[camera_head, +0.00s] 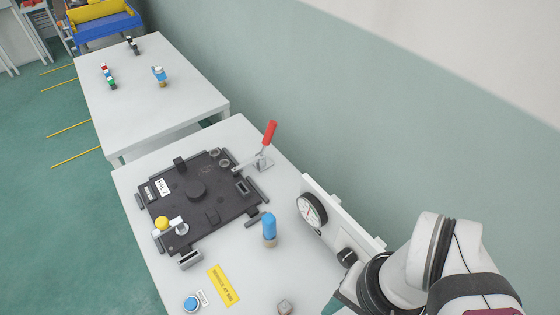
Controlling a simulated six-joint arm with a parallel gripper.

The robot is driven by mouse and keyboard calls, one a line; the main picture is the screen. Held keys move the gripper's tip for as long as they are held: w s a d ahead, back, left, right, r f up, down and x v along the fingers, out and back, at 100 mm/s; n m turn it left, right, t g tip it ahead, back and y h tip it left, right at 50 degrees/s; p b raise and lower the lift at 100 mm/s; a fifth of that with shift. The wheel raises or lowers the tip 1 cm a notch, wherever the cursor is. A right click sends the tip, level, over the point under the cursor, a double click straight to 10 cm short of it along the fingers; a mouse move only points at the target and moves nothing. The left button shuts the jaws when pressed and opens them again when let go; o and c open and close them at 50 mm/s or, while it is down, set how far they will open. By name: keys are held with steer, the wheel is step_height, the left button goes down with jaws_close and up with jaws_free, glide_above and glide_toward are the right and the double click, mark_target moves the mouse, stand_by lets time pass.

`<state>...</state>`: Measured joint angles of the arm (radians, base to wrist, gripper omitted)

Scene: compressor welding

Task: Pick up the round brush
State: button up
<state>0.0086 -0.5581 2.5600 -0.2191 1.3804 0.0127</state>
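An upright blue cylinder with a short brownish-grey base (269,230) stands on the near white table. It looks like the round brush, but its bristles are too small to make out. It stands just below the right corner of the dark fixture plate (205,205), apart from it. My arm comes in at the bottom right, to the right of the blue cylinder. My gripper is not visible; the end of my arm runs out of the picture at the bottom edge.
A red-handled clamp (268,137) stands up behind the plate. A white panel with a round gauge (312,210) is at right. A yellow label (223,285), a blue button (191,303) and a small grey block (285,307) lie in front. A second table (190,105) holds small items.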

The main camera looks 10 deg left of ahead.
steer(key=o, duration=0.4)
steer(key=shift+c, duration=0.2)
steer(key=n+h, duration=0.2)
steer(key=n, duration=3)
glide_above(269, 226)
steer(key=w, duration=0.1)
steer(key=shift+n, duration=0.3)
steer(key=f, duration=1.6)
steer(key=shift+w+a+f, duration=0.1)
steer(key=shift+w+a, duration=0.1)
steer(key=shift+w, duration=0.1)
